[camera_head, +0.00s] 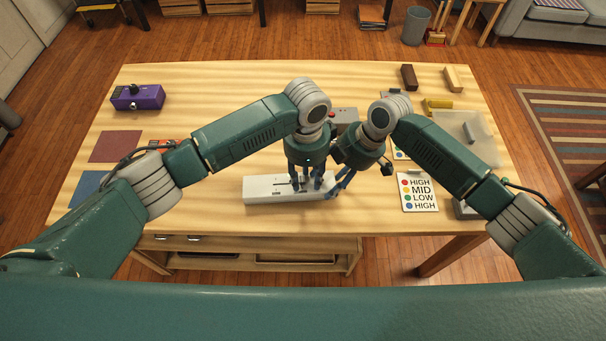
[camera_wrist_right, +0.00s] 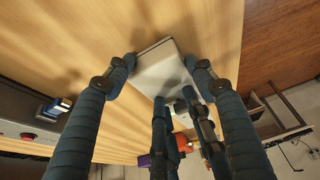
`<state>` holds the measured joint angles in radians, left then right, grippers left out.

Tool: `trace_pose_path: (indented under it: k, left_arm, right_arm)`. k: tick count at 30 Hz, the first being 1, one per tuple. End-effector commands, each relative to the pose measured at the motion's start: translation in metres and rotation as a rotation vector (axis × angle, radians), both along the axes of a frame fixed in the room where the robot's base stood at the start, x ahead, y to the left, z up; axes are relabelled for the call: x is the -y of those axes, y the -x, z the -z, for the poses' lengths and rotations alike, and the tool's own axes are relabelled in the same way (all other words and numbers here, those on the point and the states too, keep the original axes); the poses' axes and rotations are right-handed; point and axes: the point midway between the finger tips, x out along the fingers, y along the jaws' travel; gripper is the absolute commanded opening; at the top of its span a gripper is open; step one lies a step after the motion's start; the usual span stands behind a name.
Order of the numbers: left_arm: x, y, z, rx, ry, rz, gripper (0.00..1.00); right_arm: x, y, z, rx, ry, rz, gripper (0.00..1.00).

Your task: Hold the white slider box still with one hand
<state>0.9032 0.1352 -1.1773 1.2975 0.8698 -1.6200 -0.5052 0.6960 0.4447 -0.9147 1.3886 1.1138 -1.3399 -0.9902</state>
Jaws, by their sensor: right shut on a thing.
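The white slider box (camera_head: 265,190) lies on the wooden table near its front edge, long side left to right. My right gripper (camera_head: 338,189) is at its right end. In the right wrist view the fingers of my right gripper (camera_wrist_right: 163,72) are on both sides of the end of the white slider box (camera_wrist_right: 158,68), shut on it. My left gripper (camera_head: 306,182) points down over the right part of the box top, close beside the right gripper. Its fingertips partly cover the slider area, and whether they grip anything is unclear.
A card with coloured dots (camera_head: 419,193) lies right of the grippers. A purple box (camera_head: 138,97), a red mat (camera_head: 115,147) and a blue mat (camera_head: 87,186) are at left. A grey box with a red button (camera_head: 345,116) stands behind the grippers.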

Motion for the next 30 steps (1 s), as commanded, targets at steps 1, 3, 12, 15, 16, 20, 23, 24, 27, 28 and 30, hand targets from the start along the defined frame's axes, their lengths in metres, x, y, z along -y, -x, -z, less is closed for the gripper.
trace_pose_path:
  k: [1,3,12,15,16,20,23,24,27,28,30]
  left_arm:
    - [-0.001,-0.001,0.001,0.002,-0.001,-0.003,0.36]
    - [-0.002,-0.002,0.001,0.003,-0.002,-0.004,0.36]
    - [-0.003,-0.004,-0.022,0.009,-0.003,-0.005,0.36]
    - [-0.002,-0.003,-0.042,0.011,-0.002,-0.003,0.36]
    - [-0.002,-0.002,-0.049,0.011,-0.002,-0.003,0.36]
    - [-0.002,-0.001,-0.078,0.011,-0.003,-0.003,0.36]
    - [-0.001,0.001,-0.096,0.009,-0.002,-0.002,0.36]
    - [-0.001,0.001,-0.102,0.010,-0.002,-0.003,0.36]
    - [0.000,0.002,-0.114,0.010,-0.003,-0.002,0.36]
    - [-0.001,0.002,-0.116,0.009,-0.004,-0.002,0.36]
    - [-0.001,0.002,-0.120,0.007,-0.003,-0.002,0.36]
  right_arm:
    - [0.004,0.006,0.010,-0.015,0.015,-0.001,0.23]
    - [0.004,0.006,0.010,-0.016,0.015,-0.001,0.23]
    - [0.005,0.007,0.010,-0.017,0.017,-0.003,0.23]
    - [0.005,0.007,0.010,-0.017,0.017,-0.003,0.23]
    - [0.005,0.007,0.010,-0.017,0.017,-0.003,0.23]
    - [0.005,0.007,0.010,-0.018,0.018,-0.003,0.23]
    - [0.005,0.007,0.010,-0.018,0.018,-0.003,0.23]
    - [0.005,0.007,0.010,-0.018,0.018,-0.003,0.23]
    - [0.005,0.007,0.010,-0.018,0.018,-0.003,0.23]
    - [0.005,0.007,0.010,-0.018,0.018,-0.003,0.23]
    - [0.005,0.007,0.010,-0.018,0.019,-0.003,0.23]
